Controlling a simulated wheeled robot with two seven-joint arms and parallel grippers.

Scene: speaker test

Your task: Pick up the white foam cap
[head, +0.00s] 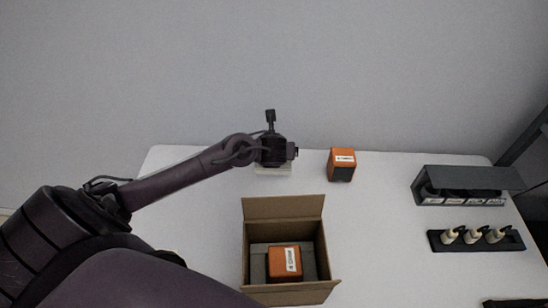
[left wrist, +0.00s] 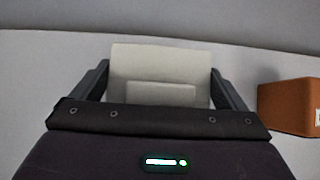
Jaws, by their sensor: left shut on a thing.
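The white foam cap (left wrist: 160,62) sits between the two fingers of my left gripper (left wrist: 160,85) in the left wrist view, with a finger against each side. The gripper is shut on it. In the head view my left gripper (head: 273,165) is over the back of the white table, and a pale edge of the foam cap (head: 273,171) shows beneath it. The rest of the cap is hidden by the gripper there. I cannot tell whether the cap touches the table. My right gripper is in neither view.
An open cardboard box (head: 261,207) holds an orange speaker (head: 278,264) in grey foam. Another orange speaker (head: 343,157) stands right of my left gripper, also in the wrist view (left wrist: 288,106). A dark rack (head: 465,185) and a black tray (head: 436,240) with white-topped items are at right.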

